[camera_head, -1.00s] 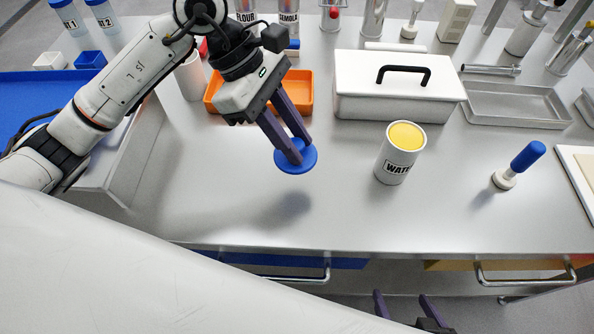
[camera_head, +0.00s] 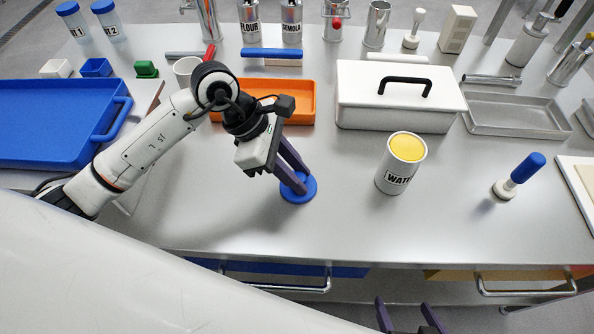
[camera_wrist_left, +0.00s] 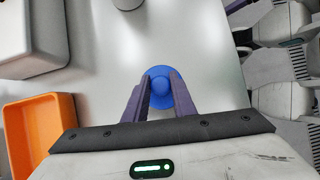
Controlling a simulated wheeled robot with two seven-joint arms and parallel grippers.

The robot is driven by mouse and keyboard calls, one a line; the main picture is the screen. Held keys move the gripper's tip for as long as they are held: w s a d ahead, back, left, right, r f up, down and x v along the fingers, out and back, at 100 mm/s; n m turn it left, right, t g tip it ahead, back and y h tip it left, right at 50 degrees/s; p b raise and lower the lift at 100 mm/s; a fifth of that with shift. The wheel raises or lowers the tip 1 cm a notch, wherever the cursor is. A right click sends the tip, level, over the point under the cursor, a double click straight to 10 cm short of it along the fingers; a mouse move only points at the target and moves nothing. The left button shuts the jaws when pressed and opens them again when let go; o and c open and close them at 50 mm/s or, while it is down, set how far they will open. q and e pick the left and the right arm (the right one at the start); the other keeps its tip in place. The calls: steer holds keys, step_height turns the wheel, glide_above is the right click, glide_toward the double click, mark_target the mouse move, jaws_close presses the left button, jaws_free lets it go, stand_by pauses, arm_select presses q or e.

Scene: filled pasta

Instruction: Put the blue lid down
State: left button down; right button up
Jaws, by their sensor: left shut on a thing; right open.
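The blue lid (camera_head: 298,190) is a round disc with a knob, low at or just above the grey metal table in the head view; I cannot tell whether it touches. My left gripper (camera_head: 296,184) is shut on the lid's knob from above. In the left wrist view the lid (camera_wrist_left: 184,92) shows between the fingers of my left gripper (camera_wrist_left: 160,90). The WATER container (camera_head: 400,165) stands upright to the right, open at the top with yellow inside. My right gripper (camera_head: 411,318) is open and empty at the bottom edge of the head view.
An orange tray (camera_head: 305,108) and a white box with a black handle (camera_head: 395,118) stand behind the lid. A blue tray (camera_head: 50,158) lies at the left. The table around the lid is clear.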

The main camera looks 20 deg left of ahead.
arm_select(q)
steer(key=shift+f, duration=0.1)
steer(key=c, duration=1.5)
jaws_free()
steer(key=shift+a+r, duration=0.1)
steer(key=shift+r, duration=0.2)
steer(key=b+v, duration=0.1)
steer(key=v, duration=1)
steer(key=shift+a+r, duration=0.2)
steer(key=shift+r, duration=0.05)
